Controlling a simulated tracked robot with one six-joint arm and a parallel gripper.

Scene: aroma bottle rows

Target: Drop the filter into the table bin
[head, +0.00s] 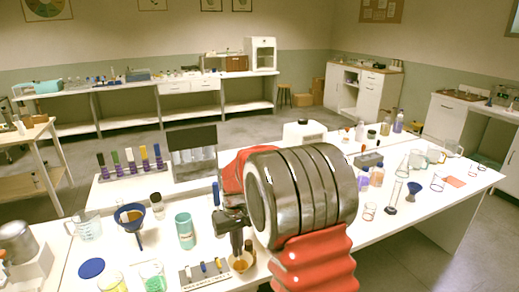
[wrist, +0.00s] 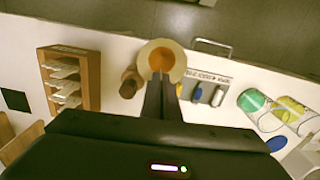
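The filter (wrist: 162,56) is a pale, cone-like ring with orange inside, seen from above in the wrist view. I cannot tell for sure which container is the table bin. A teal upright container (head: 185,231) stands left of my gripper, and a grey round vessel (head: 16,241) is at the far left.
A brown bottle (wrist: 129,84) stands close beside the filter. A labelled rack (wrist: 205,90) is on its other side. Beakers with green (wrist: 252,101) and yellow liquid (wrist: 288,109) stand further right. A blue funnel (head: 131,216) is at the left. A wooden drawer unit (wrist: 70,80) is nearby.

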